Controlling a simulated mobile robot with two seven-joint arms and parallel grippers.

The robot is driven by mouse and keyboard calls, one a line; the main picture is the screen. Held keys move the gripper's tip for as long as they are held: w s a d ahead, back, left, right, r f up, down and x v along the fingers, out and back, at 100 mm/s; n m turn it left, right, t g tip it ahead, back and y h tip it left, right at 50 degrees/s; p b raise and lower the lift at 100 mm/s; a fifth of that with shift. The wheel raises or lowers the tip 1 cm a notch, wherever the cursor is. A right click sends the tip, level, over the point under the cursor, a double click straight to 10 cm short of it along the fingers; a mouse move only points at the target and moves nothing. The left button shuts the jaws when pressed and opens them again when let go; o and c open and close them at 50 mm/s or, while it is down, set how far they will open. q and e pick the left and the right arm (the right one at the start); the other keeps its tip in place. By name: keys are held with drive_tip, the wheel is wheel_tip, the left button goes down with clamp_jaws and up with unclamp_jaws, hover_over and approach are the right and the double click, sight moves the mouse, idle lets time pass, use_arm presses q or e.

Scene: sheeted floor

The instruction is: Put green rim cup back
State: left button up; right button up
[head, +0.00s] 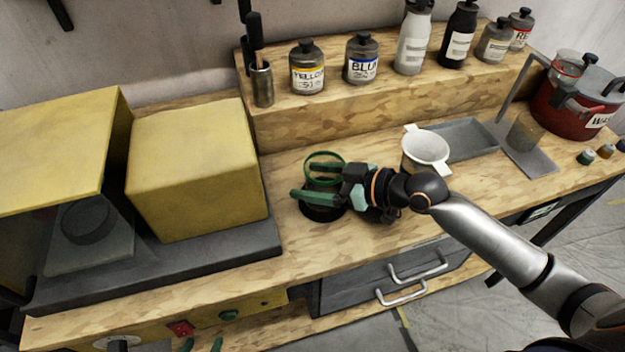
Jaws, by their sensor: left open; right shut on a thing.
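The green rim cup (324,156) is at the middle of the wooden bench, its ring-shaped rim facing up. My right gripper (318,182), with green fingers, reaches in from the right and is shut on the cup. The fingers hide most of the cup's body. A dark round object (322,214) shows just below the fingers; I cannot tell whether the cup touches it. My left gripper (201,345) shows only as two green fingertips at the bottom edge, apart and empty, in front of the bench.
A yellow box-shaped machine (195,165) stands left. Labelled bottles (362,58) line the raised shelf behind. Bench front by the drawers is clear.

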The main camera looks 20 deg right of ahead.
sight(341, 184)
drive_tip(key=shift+f, duration=0.1)
drive_tip(key=o, duration=1.3)
drive_tip(key=b+v, duration=0.1)
drive_tip(key=v, duration=0.9)
drive_tip(key=shift+s+d, duration=0.15)
drive_tip(key=shift+d, duration=0.1)
drive_tip(key=shift+s+d+r, duration=0.35)
drive_tip(key=shift+s+r, duration=0.1)
drive_tip(key=shift+r, duration=0.05)
